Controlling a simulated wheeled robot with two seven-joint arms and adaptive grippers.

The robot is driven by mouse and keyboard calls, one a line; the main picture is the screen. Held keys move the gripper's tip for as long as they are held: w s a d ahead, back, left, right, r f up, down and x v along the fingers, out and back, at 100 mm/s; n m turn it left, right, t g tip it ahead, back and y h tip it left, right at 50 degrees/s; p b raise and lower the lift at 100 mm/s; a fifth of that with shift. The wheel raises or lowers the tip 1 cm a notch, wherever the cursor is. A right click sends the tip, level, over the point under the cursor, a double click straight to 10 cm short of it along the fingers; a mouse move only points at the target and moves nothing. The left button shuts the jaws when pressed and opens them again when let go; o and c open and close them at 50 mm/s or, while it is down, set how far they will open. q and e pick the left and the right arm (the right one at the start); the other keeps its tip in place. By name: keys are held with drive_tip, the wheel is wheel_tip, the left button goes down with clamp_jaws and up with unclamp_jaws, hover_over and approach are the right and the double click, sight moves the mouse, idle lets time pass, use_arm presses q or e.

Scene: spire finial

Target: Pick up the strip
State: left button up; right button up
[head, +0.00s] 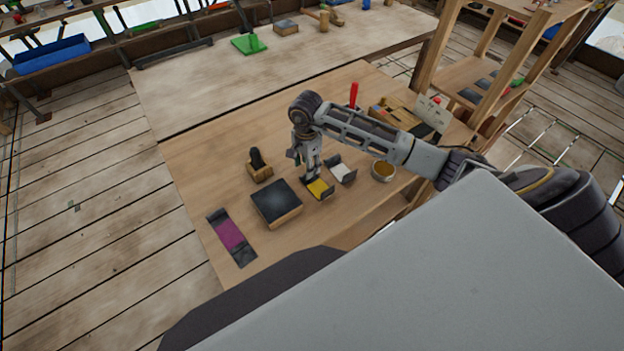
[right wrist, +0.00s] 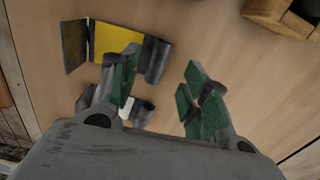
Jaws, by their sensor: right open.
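A yellow strip (head: 318,188) with dark raised ends lies on the wooden table, and it also shows in the right wrist view (right wrist: 112,40). My right gripper (head: 312,174) points down at it from above. A white strip (head: 342,172) with dark ends lies just to the right. A magenta strip (head: 230,234) with dark ends lies at the near left. My left gripper is not in view.
A dark-topped block (head: 276,201) lies left of the yellow strip, with a black-handled wooden block (head: 258,164) behind it. A round cup (head: 383,170) stands to the right. A red-handled tool (head: 354,95) stands behind my arm. The table's left part is mostly clear.

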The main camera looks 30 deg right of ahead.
sight(316, 184)
drive_tip(key=shift+s+a+f+p, duration=0.1)
drive_tip(key=shift+s+f+p, duration=0.15)
drive_tip(key=shift+f, duration=0.45)
drive_tip(key=shift+w+f, duration=0.1)
drive_tip(key=shift+f, duration=1.3)
drive_tip(key=shift+c, duration=0.4)
clamp_jaws()
